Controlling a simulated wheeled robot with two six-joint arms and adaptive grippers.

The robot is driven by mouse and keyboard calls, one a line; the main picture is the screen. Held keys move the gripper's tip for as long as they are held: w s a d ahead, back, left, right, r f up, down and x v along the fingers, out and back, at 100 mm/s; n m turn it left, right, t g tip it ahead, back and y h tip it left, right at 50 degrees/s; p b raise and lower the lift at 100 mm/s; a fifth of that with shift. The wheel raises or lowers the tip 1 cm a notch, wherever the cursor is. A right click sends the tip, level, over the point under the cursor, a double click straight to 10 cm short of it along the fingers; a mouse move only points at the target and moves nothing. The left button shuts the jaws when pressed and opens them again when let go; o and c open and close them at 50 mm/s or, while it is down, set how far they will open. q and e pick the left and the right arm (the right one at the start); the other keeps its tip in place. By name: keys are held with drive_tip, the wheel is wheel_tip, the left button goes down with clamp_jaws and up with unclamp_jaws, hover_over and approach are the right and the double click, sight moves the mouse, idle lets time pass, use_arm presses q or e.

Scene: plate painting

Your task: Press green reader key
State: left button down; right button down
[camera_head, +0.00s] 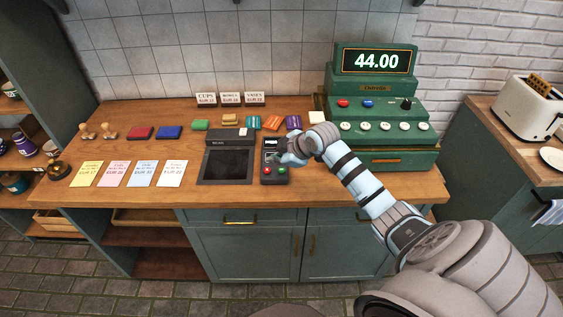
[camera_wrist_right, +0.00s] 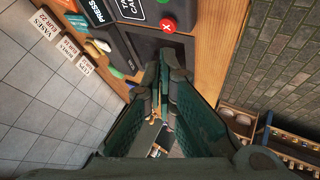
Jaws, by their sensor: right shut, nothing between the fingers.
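The card reader (camera_head: 275,174) is a dark block on the wooden counter, with a small lit screen at its back. Its green key (camera_head: 282,169) is at the front right, beside the red key (camera_head: 267,169). In the right wrist view the red key (camera_wrist_right: 168,26) bears a white X, and the green key (camera_wrist_right: 164,2) is cut by the top edge. My right gripper (camera_head: 284,158) is shut and empty over the reader, and hides part of its middle. In the right wrist view its fingertips (camera_wrist_right: 163,62) are close to the reader's key end; contact cannot be told. My left gripper is out of view.
A green cash register (camera_head: 384,101) showing 44.00 stands right of the reader. A dark flat-screened device (camera_head: 226,166) sits close on the left. Price cards, stamps and coloured blocks lie farther left. The counter's front edge (camera_head: 330,196) is just before the reader.

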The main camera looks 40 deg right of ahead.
drive_tip(key=shift+t, duration=0.4)
drive_tip(key=w+d+r, duration=0.3)
drive_tip(key=shift+d, duration=0.25)
drive_tip(key=shift+s+a, duration=0.1)
drive_tip(key=b, duration=0.7)
hover_over(280, 171)
wheel_tip(280, 171, down, 8)
drive_tip(key=shift+f, duration=0.4)
drive_tip(key=shift+f, duration=0.1)
drive_tip(key=shift+f, duration=0.3)
